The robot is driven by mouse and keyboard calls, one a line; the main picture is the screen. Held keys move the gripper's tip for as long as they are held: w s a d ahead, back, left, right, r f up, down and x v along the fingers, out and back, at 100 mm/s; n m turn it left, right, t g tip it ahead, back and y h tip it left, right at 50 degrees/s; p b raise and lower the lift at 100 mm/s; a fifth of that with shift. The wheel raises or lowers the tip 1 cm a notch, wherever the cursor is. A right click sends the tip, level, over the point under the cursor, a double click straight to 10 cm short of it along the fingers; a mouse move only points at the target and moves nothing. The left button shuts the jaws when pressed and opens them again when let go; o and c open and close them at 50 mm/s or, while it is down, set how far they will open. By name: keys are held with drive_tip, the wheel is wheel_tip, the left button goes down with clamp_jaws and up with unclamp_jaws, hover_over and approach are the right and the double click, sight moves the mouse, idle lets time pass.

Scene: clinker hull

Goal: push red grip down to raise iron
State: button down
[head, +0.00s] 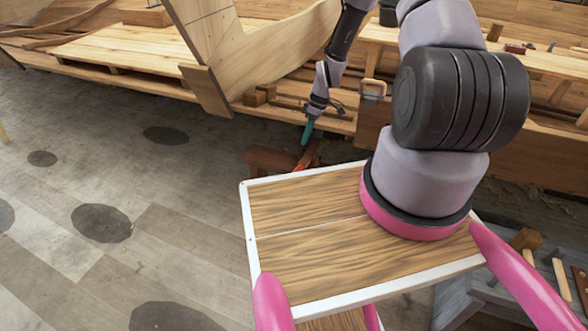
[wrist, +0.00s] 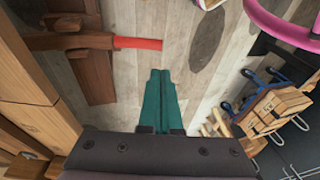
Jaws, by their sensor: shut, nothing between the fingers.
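The red grip (wrist: 139,43) is the end of a dark wooden lever (wrist: 72,42) in the wrist view. The lever runs left from it to a wooden post or block. My gripper (wrist: 160,72) has teal fingers closed together with nothing between them. Its tips show just below the right end of the red grip in the wrist view, with a gap in the picture. In the head view my gripper (head: 306,140) points down just above the red grip (head: 299,167), which is partly hidden by my tray-like top. I cannot make out the iron.
The wooden hull (head: 265,55) and planks stand at the back left. Plank floor (head: 60,230) with dark round patches is open on the left. In the wrist view, wooden blocks with blue-handled tools (wrist: 275,105) are at the right.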

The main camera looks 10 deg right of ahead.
drive_tip(key=x, duration=1.4)
